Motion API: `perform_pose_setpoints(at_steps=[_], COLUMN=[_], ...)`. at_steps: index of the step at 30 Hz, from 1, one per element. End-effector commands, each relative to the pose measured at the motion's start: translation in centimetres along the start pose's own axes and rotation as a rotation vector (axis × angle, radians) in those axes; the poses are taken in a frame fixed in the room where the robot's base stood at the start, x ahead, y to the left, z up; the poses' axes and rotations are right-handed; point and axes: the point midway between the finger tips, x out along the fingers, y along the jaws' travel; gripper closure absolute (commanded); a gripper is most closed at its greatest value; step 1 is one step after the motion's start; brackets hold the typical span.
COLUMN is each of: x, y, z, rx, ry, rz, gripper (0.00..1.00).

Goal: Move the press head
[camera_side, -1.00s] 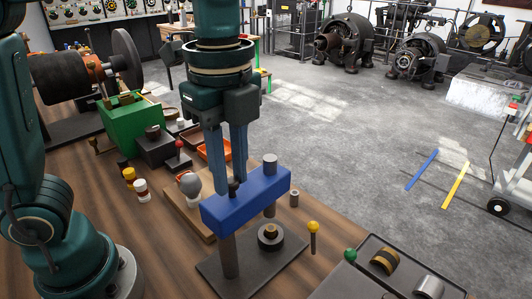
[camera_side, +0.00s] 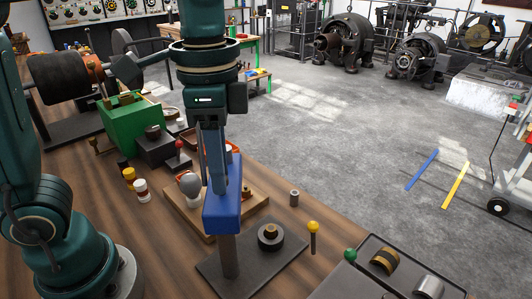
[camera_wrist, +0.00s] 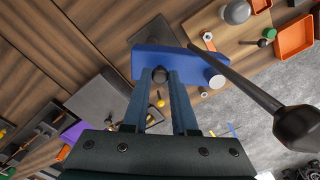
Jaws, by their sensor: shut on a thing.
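The press head is a blue block (camera_side: 222,208) on a dark upright post (camera_side: 229,258) that rises from a dark base plate (camera_side: 255,272). My gripper (camera_side: 221,186) is over the head with its fingers down at its top. In the wrist view my gripper (camera_wrist: 161,78) is shut on a dark round knob on the blue head (camera_wrist: 185,62). A grey cylinder (camera_wrist: 216,80) shows at one end of the head there. The head points away from the side camera, and the round dark seat (camera_side: 270,238) on the base plate stands uncovered to its right.
A wooden board (camera_side: 252,197) with a grey ball-topped piece (camera_side: 189,184) lies behind and left of the head. A small grey nut (camera_side: 294,198), a yellow-knobbed pin (camera_side: 313,228) and a dark tray (camera_side: 400,260) are to the right. A dark ball-ended rod (camera_wrist: 245,85) crosses the wrist view.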

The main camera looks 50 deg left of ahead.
Motion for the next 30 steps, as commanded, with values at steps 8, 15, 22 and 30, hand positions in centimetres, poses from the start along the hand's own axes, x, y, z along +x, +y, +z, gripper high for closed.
perform_pose_setpoints(at_steps=[8, 15, 22, 30], x=[-0.03, -0.02, -0.02, -0.02], y=[-0.02, -0.01, 0.0, 0.01], z=[0.34, 0.43, 0.46, 0.45], rx=[-0.136, -0.18, -0.186, -0.185], ry=[-0.002, -0.002, -0.003, -0.003], rz=[-0.002, -0.002, -0.002, -0.002], gripper=[1.0, 1.0, 1.0, 0.44])
